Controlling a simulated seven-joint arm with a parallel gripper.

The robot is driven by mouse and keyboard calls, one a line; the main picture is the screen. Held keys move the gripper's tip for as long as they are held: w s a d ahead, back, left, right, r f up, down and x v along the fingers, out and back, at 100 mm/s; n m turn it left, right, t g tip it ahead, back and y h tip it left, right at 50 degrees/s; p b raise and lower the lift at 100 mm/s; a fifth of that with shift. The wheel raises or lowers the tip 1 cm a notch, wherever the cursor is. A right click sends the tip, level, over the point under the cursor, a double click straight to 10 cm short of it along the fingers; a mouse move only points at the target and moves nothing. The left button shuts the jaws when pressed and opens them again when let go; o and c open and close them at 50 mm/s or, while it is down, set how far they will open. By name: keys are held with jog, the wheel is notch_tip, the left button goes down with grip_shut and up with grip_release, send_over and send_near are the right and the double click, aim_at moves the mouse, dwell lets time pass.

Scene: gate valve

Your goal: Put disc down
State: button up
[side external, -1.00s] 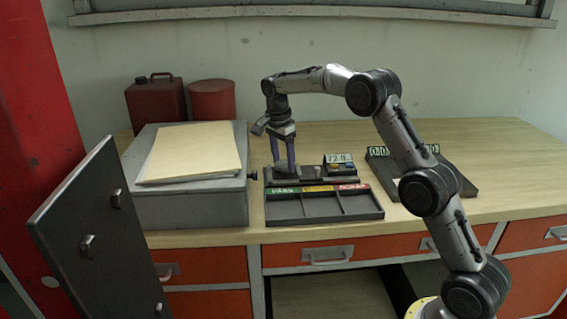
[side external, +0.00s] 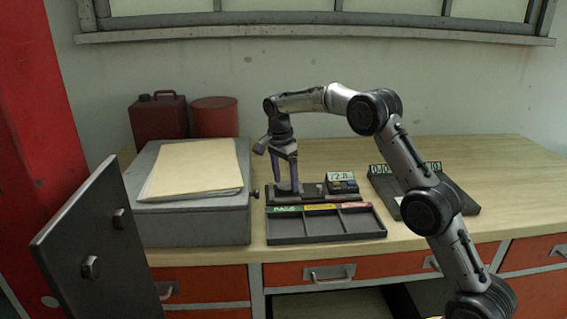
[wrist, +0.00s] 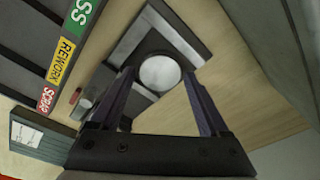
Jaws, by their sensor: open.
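The disc (wrist: 160,72) is round, flat and pale grey. In the wrist view it lies face up over a dark plate, apart from the fingers as far as I can see. My gripper (wrist: 158,76) is open, with one dark finger on each side of the disc. In the side view my gripper (side external: 287,188) points down, its fingertips low over the left part of a dark gauge stand (side external: 313,196). The disc is hard to make out there, behind the fingers.
A sorting tray (side external: 327,224) with green, yellow and red labels lies in front of the stand. A small display (side external: 341,178) stands at its right. A grey box (side external: 190,220) with papers is close on the left. A dark rack (side external: 455,190) lies right.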

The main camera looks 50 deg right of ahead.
aim_at(282, 187)
notch_tip(282, 187, up, 10)
jog(key=a, duration=0.1)
jog(key=s+a+r+n+t, duration=0.2)
jog(key=s+a+r+n, duration=0.3)
jog(key=s+r, duration=0.25)
jog(key=s+a+n+t, duration=0.1)
jog(key=s+a+n, duration=0.3)
jog(key=s, duration=0.5)
jog(key=s+a+n+t, duration=0.15)
jog(key=s+n, duration=0.35)
jog(key=s, duration=0.5)
jog(key=s+a+f+n+t+y, duration=0.1)
jog(key=s+a+f+n, duration=0.2)
jog(key=s+f+n, duration=0.2)
jog(key=s+f, duration=0.3)
jog(key=s, duration=0.2)
jog(key=shift+s+f+n, duration=0.3)
jog(key=shift+s, duration=0.05)
